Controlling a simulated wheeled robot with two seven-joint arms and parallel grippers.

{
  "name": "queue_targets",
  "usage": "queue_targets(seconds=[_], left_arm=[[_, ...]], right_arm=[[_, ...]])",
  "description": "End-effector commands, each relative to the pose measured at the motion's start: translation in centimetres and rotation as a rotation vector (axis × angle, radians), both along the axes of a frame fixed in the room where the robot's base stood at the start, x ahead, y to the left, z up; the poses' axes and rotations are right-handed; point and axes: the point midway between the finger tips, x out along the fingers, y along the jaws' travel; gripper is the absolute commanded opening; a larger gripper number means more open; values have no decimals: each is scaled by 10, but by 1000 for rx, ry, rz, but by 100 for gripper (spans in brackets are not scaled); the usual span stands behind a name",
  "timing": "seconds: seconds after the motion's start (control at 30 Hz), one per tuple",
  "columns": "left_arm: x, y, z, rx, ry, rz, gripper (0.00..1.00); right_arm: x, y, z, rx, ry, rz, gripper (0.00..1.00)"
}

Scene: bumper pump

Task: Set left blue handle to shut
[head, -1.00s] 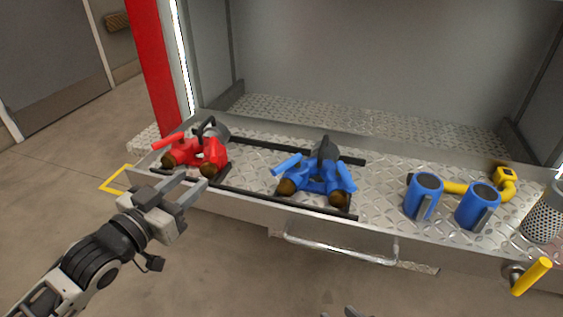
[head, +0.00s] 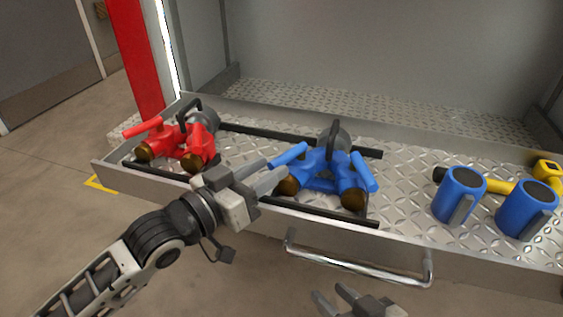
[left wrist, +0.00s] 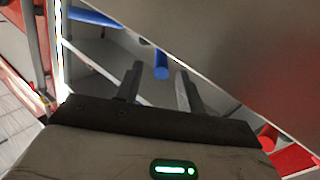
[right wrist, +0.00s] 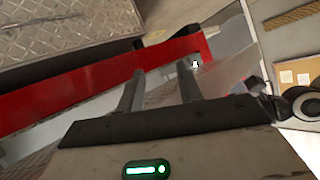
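The blue twin-outlet fitting (head: 322,172) sits on the metal tray. Its left blue handle (head: 289,155) slants out to the left and its right blue handle (head: 364,172) slants down to the right. My left gripper (head: 268,174) is just left of the left handle, fingers pointing toward it. In the left wrist view its fingers (left wrist: 160,88) are apart, with a blue cylinder end (left wrist: 161,65) showing between and beyond them. Whether they touch it I cannot tell. My right gripper (head: 333,296) is low in front of the tray, open and empty; its parted fingers show in the right wrist view (right wrist: 160,88).
A red twin-outlet fitting (head: 175,143) stands left on the tray. Blue cups (head: 458,195) and a yellow tool (head: 547,172) lie right. A metal pull bar (head: 355,265) runs along the tray's front. Black rails (head: 320,213) flank the fittings.

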Motion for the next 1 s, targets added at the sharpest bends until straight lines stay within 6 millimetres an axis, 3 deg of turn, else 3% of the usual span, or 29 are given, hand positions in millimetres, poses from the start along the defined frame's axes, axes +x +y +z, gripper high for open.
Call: queue_targets(seconds=[0.27,0.63,0.67,0.8,1.0], left_arm=[[28,-27,-1,-1,-1,1,39],[32,-32,-1,1,1,1,39],[32,-32,-1,1,1,1,36],[32,-32,0,1,1,1,0],[33,-29,-1,4,-2,-4,0]], right_arm=[[2,2,5,19,-40,-2,36],[0,3,8,20,-49,8,36],[0,3,8,20,-48,8,36],[-1,3,7,18,-47,9,36],[-1,3,6,18,-46,9,36]])
